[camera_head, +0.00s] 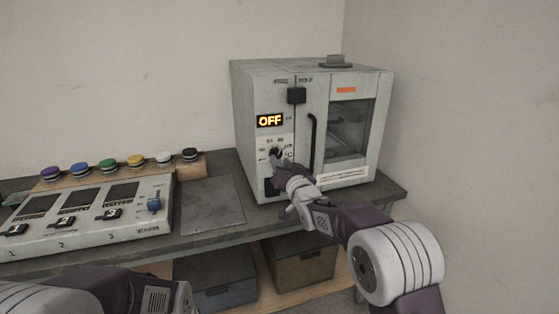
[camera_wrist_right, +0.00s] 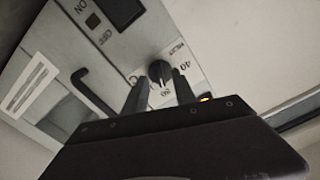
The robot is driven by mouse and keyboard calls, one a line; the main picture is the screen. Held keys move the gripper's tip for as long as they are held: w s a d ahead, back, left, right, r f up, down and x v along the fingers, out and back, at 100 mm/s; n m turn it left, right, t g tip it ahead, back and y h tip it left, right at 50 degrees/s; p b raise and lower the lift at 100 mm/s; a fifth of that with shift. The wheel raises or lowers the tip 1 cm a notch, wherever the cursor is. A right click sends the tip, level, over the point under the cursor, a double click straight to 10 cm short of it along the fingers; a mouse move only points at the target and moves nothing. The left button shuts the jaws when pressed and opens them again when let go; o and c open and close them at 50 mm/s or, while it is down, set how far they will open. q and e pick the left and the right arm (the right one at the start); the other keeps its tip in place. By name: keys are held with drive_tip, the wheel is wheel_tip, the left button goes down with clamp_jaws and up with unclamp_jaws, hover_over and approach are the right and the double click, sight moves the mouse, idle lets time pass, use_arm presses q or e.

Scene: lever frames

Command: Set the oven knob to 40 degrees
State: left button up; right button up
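The oven (camera_head: 263,85) is a pale box at the back right of the bench, its display (camera_head: 270,121) reading OFF. Its dark knob (camera_head: 275,153) sits on a white dial plate below the display; it also shows in the right wrist view (camera_wrist_right: 160,71). My right gripper (camera_head: 277,162) is at the dial plate. In the right wrist view, its two dark fingers (camera_wrist_right: 159,80) stand apart, one on each side of the knob, with gaps visible. Whether either finger touches the knob I cannot tell. My left arm shows at the lower left; its gripper is out of view.
The oven has a black door handle (camera_head: 312,143) and a window right of the knob. A control panel (camera_head: 90,228) with switches and a row of coloured buttons (camera_head: 108,165) stand to the left. A grey plate (camera_head: 211,206) lies between. Bins (camera_head: 305,268) sit below.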

drive_tip(key=shift+x, duration=1.2)
drive_tip(key=shift+c, duration=0.3)
clamp_jaws()
